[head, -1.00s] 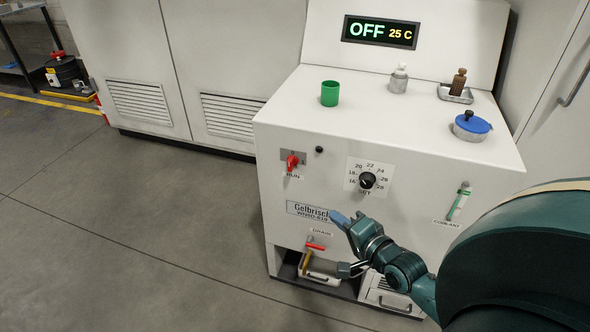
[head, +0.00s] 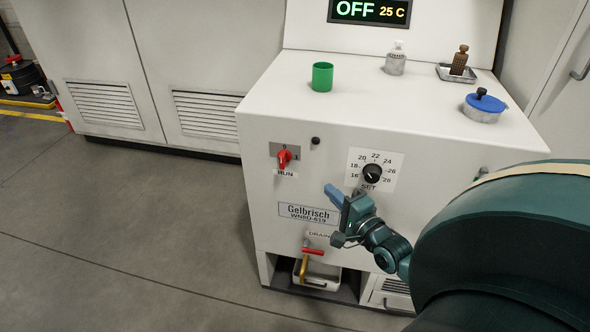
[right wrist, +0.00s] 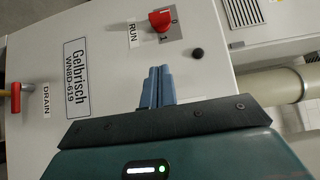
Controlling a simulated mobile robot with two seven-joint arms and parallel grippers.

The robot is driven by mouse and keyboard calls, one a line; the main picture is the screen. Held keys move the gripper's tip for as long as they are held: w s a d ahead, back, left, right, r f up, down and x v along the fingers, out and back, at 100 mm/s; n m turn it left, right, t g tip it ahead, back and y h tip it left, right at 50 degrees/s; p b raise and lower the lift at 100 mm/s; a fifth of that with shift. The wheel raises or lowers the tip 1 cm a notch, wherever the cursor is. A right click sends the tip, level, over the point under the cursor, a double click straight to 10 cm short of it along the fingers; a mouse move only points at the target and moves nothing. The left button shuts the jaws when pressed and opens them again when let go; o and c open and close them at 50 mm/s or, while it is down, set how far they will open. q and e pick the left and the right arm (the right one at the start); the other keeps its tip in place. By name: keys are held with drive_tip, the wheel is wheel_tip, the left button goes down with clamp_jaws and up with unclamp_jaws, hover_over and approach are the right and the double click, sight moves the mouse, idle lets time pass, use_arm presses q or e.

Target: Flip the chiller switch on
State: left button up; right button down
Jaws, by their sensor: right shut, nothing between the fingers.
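The chiller (head: 225,215) is a white cabinet with a display (head: 369,11) reading OFF and 25 C. Its red rotary switch (head: 285,158) sits on a grey plate marked 0 and 1, above the label RUN. The switch also shows in the right wrist view (right wrist: 160,20), beyond my fingertips. My right gripper (head: 333,193) is shut and empty, in front of the panel. It is to the right of and below the switch, near the Gelbrisch nameplate (head: 308,213), with clear space between it and the switch. My left gripper is not in view.
A SET dial (head: 373,174) is right of the switch, and a small black knob (head: 315,141) is closer to it. A red drain valve (head: 312,250) is below.

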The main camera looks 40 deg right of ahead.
approach(283, 160)
drive_tip(key=w+d, duration=0.1)
drive_tip(key=w+d+f, duration=0.1)
drive_tip(key=w+d, duration=0.1)
drive_tip(key=w+d+f+b, duration=0.1)
drive_tip(key=d, duration=0.1)
drive_tip(key=shift+w+d, duration=0.2)
drive_tip(key=shift+w, duration=0.15)
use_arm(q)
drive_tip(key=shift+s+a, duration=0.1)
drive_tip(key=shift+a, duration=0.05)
use_arm(e)
drive_tip(key=shift+w+a, duration=1.3)
drive_tip(key=shift+a, duration=0.05)
drive_tip(key=shift+f, duration=0.1)
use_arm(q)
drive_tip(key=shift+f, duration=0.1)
